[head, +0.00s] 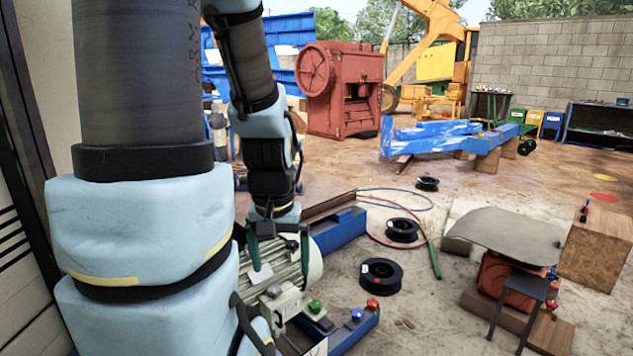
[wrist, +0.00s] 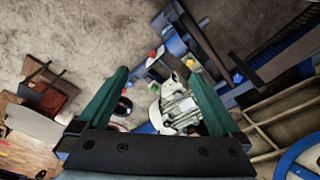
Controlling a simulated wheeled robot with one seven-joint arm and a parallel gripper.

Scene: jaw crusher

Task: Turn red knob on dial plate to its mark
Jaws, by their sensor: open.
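The red knob (head: 373,304) stands at the right end of a low blue frame (head: 350,337), at the lower middle of the head view. A blue knob (head: 357,314) is just left of it and a green knob (head: 314,306) sits farther left. The red knob also shows small in the wrist view (wrist: 152,54). My gripper (head: 279,262) is open, its green fingers pointing down over the grey motor, left of and apart from the knobs. In the wrist view the gripper (wrist: 160,73) is empty between its spread fingers. The dial plate and its mark are too small to make out.
The grey ribbed motor (head: 300,262) lies below my gripper. Black spools (head: 381,276) and a green rod (head: 434,260) lie on the ground to the right. A small table (head: 505,232) with a bent grey sheet stands farther right. Open dirt lies between.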

